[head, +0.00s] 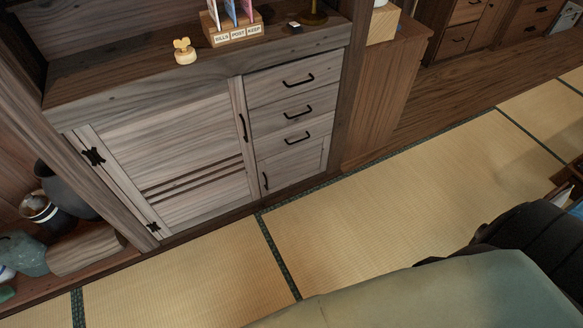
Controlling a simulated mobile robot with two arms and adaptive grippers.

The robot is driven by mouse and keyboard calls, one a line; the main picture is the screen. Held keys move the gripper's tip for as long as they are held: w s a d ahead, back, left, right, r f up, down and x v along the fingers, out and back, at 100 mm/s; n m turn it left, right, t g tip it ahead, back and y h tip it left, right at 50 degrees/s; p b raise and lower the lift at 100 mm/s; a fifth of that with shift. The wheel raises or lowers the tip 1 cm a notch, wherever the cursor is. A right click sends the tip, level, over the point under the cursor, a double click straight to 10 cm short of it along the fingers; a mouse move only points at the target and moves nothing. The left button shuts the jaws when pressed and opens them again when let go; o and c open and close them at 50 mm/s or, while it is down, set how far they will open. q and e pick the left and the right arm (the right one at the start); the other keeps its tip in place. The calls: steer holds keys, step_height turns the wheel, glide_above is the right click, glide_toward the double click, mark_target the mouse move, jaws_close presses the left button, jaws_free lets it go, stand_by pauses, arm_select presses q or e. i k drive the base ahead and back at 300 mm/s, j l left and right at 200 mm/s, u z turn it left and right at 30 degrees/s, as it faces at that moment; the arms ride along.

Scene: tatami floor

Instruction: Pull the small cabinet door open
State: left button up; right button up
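A grey-brown wooden cabinet stands at the left and middle of the head view. Its small door (296,166) is at the lower right, below a stack of three drawers. The small door looks shut, flush with the front. A short black vertical handle (265,181) sits at its left edge. A larger door (175,160) to the left has a longer black vertical handle (243,127) on its right side and black hinges on its left; it also looks shut. Neither of my grippers is in view.
Tatami floor (345,220) lies clear before the cabinet. A pale green surface (440,295) and a dark rounded thing (530,240) fill the lower right. A letter holder (233,28) and a small yellow object (184,51) stand on top. Pots (40,210) stand at the left.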

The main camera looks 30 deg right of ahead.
mark_target(282, 170)
steer(key=k+z, duration=0.1)
steer(key=z, duration=0.65)
